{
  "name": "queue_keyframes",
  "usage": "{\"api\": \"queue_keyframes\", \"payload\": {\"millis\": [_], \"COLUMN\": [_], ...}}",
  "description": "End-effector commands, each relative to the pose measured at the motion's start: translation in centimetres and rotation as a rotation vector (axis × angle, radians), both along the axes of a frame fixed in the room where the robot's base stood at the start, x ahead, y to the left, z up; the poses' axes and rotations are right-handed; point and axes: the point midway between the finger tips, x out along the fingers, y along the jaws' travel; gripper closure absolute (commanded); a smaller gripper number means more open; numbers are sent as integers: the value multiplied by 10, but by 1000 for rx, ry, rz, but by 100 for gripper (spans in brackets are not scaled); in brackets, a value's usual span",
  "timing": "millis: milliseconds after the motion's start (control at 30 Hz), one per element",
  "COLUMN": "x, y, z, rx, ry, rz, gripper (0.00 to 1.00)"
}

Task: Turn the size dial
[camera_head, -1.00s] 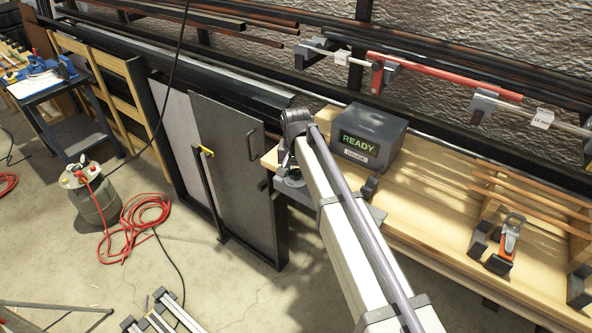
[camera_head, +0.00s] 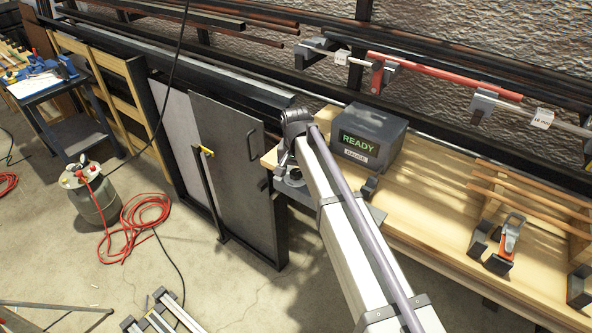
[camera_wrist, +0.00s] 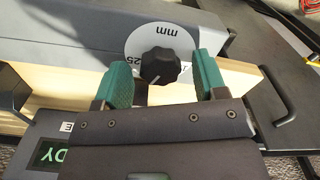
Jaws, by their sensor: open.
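The size dial is a black knob (camera_wrist: 160,66) on a white disc (camera_wrist: 140,43) marked "mm" and "25" in the wrist view. A pale pointer line on the knob faces down and left. My gripper (camera_wrist: 167,72) is open, its two green fingers on either side of the knob, with a visible gap on each side. The knob is not gripped. In the head view I cannot clearly make out the fingers near the arm's end.
A grey box (camera_head: 370,136) with a green "READY" display stands on the wooden bench (camera_head: 432,195); the display (camera_wrist: 52,153) also shows in the wrist view. A red-handled clamp (camera_head: 509,237) sits further right. A dark panel with a handle (camera_head: 226,165) stands left of the bench.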

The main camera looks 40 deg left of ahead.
Motion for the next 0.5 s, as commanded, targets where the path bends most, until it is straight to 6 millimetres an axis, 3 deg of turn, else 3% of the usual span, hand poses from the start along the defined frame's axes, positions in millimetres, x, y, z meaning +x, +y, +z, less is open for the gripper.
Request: {"api": "queue_keyframes", "payload": {"millis": [267,500], "x": [0,0], "y": [0,0], "z": [7,57], "rx": [0,0], "ry": [0,0], "rz": [0,0], "gripper": [35,35]}}
